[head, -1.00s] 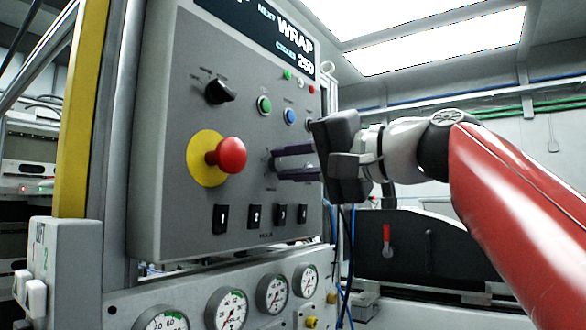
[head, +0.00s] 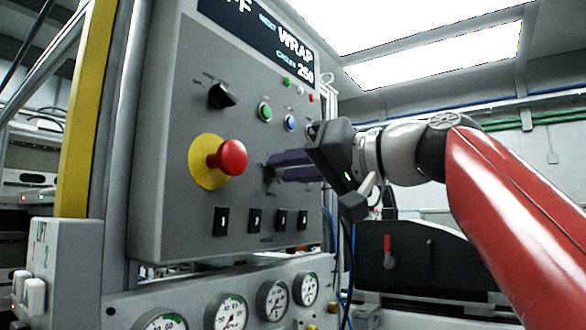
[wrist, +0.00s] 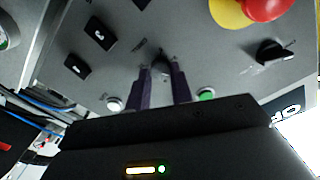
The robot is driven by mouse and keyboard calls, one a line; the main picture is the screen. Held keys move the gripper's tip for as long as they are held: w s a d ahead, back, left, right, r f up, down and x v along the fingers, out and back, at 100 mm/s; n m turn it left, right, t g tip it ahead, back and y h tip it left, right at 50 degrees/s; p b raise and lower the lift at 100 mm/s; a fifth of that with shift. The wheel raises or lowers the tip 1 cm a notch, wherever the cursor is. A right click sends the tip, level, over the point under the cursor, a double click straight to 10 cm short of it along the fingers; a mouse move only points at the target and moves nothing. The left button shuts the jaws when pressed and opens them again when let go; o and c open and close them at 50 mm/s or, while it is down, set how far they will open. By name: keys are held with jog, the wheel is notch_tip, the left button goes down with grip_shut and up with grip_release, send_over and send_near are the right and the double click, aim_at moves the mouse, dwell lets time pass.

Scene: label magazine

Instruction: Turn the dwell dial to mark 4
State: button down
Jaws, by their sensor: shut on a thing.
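The dwell dial (wrist: 163,67) is a small dark knob on the grey control panel (head: 170,120). In the wrist view it sits between the tips of my purple fingers. In the head view my gripper (head: 272,167) reaches the panel from the right, just right of the red mushroom button, with its fingers covering most of the dial. My gripper (wrist: 161,72) is shut on the dial and its body is rolled at a slant. The marks around the dial are too small to read, and I cannot tell which one it points at.
The red mushroom button (head: 232,157) on a yellow disc (head: 203,172) sticks out close left of my fingers. Black switches (head: 222,221) and gauges (head: 231,313) lie below.

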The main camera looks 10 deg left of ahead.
jog(key=shift+f, duration=0.15)
jog(key=c, duration=1.2)
grip_release()
jog(key=shift+c, duration=0.2)
jog(key=shift+d, duration=0.1)
jog(key=b+v, duration=0.1)
jog(key=v, duration=0.6)
jog(key=shift+d, duration=0.35)
